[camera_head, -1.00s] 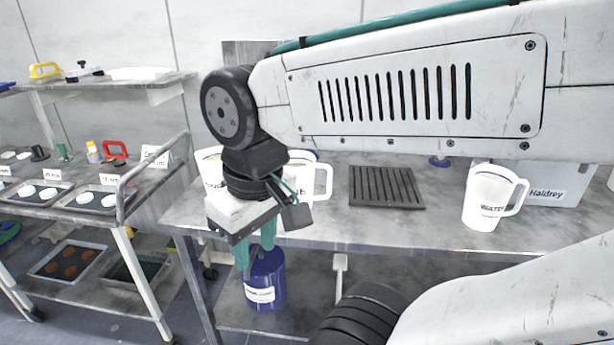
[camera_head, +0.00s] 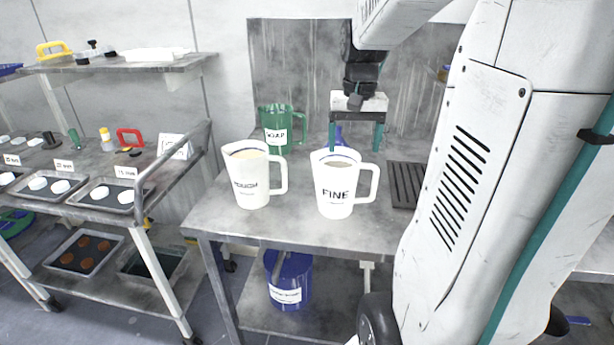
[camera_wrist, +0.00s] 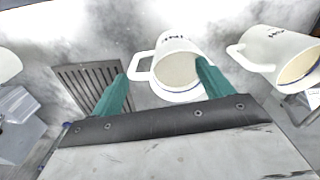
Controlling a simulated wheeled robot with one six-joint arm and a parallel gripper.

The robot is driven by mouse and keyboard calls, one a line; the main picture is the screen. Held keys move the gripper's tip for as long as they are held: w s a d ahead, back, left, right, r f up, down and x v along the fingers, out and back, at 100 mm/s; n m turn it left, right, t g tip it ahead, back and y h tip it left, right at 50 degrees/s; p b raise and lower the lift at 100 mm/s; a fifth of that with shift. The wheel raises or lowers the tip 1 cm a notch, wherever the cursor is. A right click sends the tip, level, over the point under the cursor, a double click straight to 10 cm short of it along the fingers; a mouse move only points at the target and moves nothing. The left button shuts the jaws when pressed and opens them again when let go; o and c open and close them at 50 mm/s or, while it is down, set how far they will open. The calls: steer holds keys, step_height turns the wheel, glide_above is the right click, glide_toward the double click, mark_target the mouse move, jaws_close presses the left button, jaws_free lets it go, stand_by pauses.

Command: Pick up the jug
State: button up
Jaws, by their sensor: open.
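A white jug marked FINE (camera_head: 335,192) stands upright on the grey table, its handle to the right and pale grey contents inside. To its left stands a white jug marked ROUGH (camera_head: 251,180) with cream contents. A green jug marked SOAP (camera_head: 277,128) stands behind them. My gripper (camera_head: 356,147) is open and empty, pointing down, above and behind the FINE jug. In the wrist view the FINE jug (camera_wrist: 178,71) and its handle appear between the open fingers (camera_wrist: 161,70), the right finger overlapping its rim. I cannot tell whether they touch.
A dark slotted rack (camera_head: 404,184) lies right of the FINE jug, partly behind my arm. A blue container (camera_head: 289,283) stands on the lower shelf. A trolley with a metal rail (camera_head: 172,172) stands left. The table's front strip is clear.

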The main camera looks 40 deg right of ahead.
steer(key=m, duration=0.2)
glide_above(369, 168)
steer(key=d, duration=0.1)
steer(key=shift+w+f, duration=0.2)
steer(key=shift+f, duration=0.35)
steer(key=shift+w+f, duration=0.2)
steer(key=shift+f, duration=0.35)
steer(key=shift+d+f, duration=0.1)
steer(key=shift+f, duration=0.3)
steer(key=f, duration=0.7)
steer(key=shift+s+a, duration=0.15)
steer(key=shift+a, duration=0.1)
steer(key=shift+r, duration=0.1)
steer(key=c, duration=1.7)
jaws_close()
steer(key=shift+r, duration=0.15)
